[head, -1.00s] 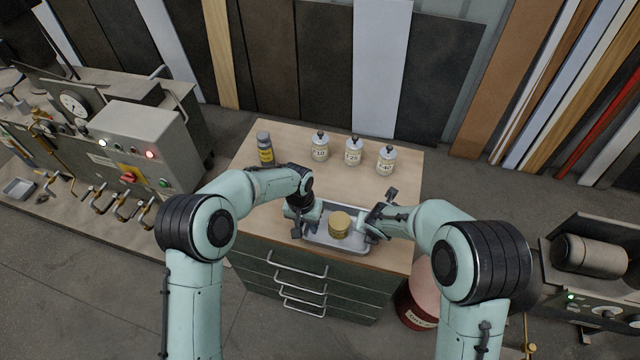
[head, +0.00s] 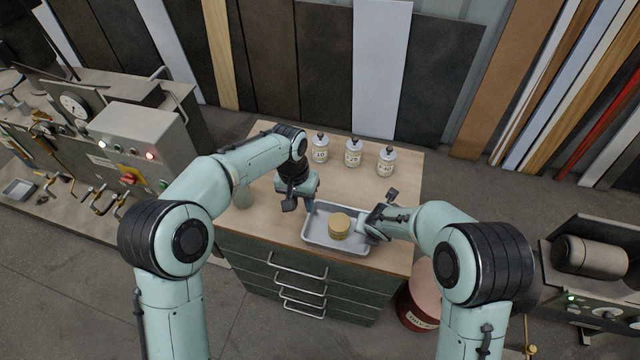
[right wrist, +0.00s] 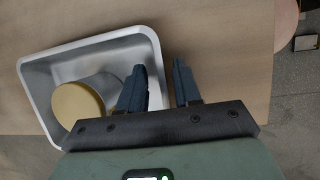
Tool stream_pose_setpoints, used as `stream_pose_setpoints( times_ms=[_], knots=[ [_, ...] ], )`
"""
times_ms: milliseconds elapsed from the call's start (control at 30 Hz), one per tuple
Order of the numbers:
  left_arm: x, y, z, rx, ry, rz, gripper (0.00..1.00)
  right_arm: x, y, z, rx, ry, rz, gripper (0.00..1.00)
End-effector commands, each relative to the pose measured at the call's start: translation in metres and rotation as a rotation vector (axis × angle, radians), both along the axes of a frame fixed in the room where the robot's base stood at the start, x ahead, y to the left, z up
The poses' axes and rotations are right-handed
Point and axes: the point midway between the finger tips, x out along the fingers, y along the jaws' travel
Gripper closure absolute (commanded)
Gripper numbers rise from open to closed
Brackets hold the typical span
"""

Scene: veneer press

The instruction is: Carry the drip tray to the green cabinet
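The drip tray (head: 323,246) is a shallow grey metal tray lying on the wooden top of the green cabinet (head: 243,255), near its front edge. A round yellow-topped tin (head: 339,226) stands inside it. The tray also shows in the right wrist view (right wrist: 40,92). My right gripper (head: 368,230) is at the tray's right end. In the right wrist view its fingers (right wrist: 160,88) are apart, one on each side of the tray's right wall, with a gap showing. My left gripper (head: 311,208) is above the tray's left end; its finger gap is not clear.
Three white labelled bottles (head: 353,153) stand toward the back of the cabinet top. A red drum (head: 420,300) stands right of the cabinet, and a grey machine (head: 150,145) to the left.

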Motion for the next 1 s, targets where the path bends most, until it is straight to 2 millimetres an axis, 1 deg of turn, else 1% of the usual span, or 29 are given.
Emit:
stream_pose_setpoints(
  times_ms=[167,400,500,600,733,1000],
  knots=[
    [0.0,0.0,0.001,0.0,0.0,0.0,0.67,-0.009,0.0,0.023,0.003,-0.004,-0.001,0.67],
    [0.0,0.0,0.001,0.0,0.0,0.0,0.67,-0.029,-0.001,0.071,0.003,-0.006,-0.001,0.67],
    [0.0,0.0,0.001,0.0,0.0,0.001,0.67,-0.037,-0.001,0.087,0.003,-0.005,-0.001,0.67],
    [0.0,0.0,0.001,0.0,0.0,0.001,0.67,-0.042,-0.001,0.099,0.003,-0.004,0.0,0.67],
    [0.0,0.0,0.001,0.0,0.0,0.001,0.67,-0.046,-0.001,0.107,0.0,-0.002,0.001,0.67],
    [0.0,0.0,0.001,0.0,0.0,0.001,0.67,-0.047,-0.001,0.108,0.0,0.0,0.001,0.67]
  ],
)
